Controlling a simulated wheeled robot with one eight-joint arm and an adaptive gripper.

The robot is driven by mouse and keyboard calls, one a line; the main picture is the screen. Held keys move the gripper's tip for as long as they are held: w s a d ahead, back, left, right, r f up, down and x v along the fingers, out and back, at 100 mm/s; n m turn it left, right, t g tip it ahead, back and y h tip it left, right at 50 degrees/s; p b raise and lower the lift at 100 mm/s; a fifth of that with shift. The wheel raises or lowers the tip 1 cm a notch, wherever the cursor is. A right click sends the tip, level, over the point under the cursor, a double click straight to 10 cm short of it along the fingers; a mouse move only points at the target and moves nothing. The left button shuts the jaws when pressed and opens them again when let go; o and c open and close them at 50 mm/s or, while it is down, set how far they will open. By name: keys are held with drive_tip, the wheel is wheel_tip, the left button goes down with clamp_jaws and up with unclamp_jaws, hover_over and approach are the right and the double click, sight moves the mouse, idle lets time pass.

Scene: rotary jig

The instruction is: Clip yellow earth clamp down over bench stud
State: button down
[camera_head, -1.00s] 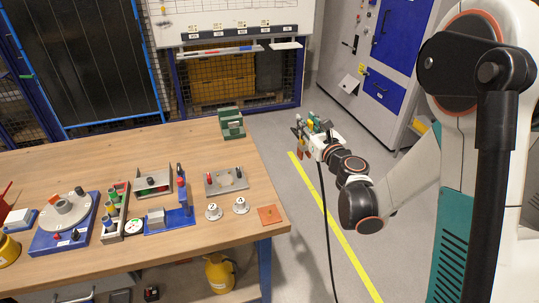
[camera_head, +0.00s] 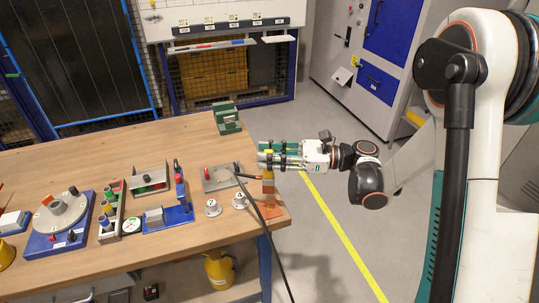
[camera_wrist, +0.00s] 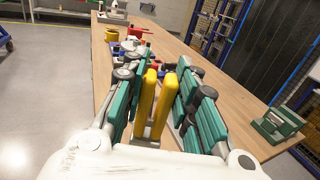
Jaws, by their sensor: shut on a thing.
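My gripper (camera_head: 265,157) reaches in from the right over the bench's right edge and is shut on the yellow earth clamp (camera_head: 268,175). The clamp hangs below the fingers, with its brownish lower end pointing down. In the wrist view, the clamp's two yellow arms (camera_wrist: 146,97) stand between my teal fingers (camera_wrist: 158,85). The orange-brown square plate (camera_head: 275,213) lies at the bench's front right corner, just below the clamp. The bench stud cannot be made out on it now. I cannot tell whether the clamp touches anything.
Two white knobs marked with numbers (camera_head: 212,208) stand left of the plate. A grey plate fixture (camera_head: 219,178) lies behind them. A green block (camera_head: 227,121) stands at the back right. A black cable (camera_head: 262,220) runs from near the clamp over the bench edge.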

sight(270, 179)
drive_tip(key=shift+d, duration=0.1)
idle(0.3)
drive_tip(key=shift+f+b, duration=0.15)
drive_tip(key=shift+b, duration=0.2)
drive_tip(key=shift+f+b, duration=3.45)
drive_tip(key=shift+f, duration=0.3)
drive_tip(key=shift+f, duration=0.5)
drive_tip(key=c, duration=1.2)
unclamp_jaws()
